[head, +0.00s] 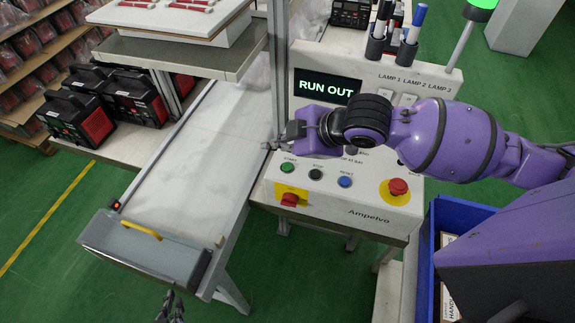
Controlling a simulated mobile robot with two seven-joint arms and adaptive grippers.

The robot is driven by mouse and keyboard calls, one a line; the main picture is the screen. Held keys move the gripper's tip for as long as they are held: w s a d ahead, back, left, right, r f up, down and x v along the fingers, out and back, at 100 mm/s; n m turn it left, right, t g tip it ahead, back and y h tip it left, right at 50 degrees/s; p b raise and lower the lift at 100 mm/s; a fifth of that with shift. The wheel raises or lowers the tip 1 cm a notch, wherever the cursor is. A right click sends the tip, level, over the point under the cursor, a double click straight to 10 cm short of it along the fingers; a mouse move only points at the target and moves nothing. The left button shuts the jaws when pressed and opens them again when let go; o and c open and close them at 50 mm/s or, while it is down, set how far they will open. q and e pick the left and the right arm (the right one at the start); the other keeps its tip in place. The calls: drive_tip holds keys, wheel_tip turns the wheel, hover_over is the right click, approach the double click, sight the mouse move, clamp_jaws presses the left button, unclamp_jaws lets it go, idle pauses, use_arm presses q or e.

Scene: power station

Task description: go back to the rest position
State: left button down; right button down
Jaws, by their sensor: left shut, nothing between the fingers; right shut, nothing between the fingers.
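My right arm reaches in from the right across the front of the control panel (355,205). Its gripper (272,144) is shut and empty, pointing left at the panel's left edge, above the green start button. I cannot tell whether it touches anything. My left gripper (171,306) shows only at the bottom edge, over the green floor in front of the conveyor; it is shut and empty. The display (327,87) reads "RUN OUT". My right arm hides part of the panel's middle.
A white conveyor (190,140) ends in a clear-fronted bin (142,248) with a yellow handle. A red stop knob (398,187) and a red switch (290,199) stick out of the panel. A blue crate (457,213) stands at right. Black-and-red units (75,118) sit at left.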

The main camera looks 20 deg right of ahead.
use_arm(q)
drive_tip(key=shift+s+f, duration=0.1)
drive_tip(key=shift+f, duration=0.05)
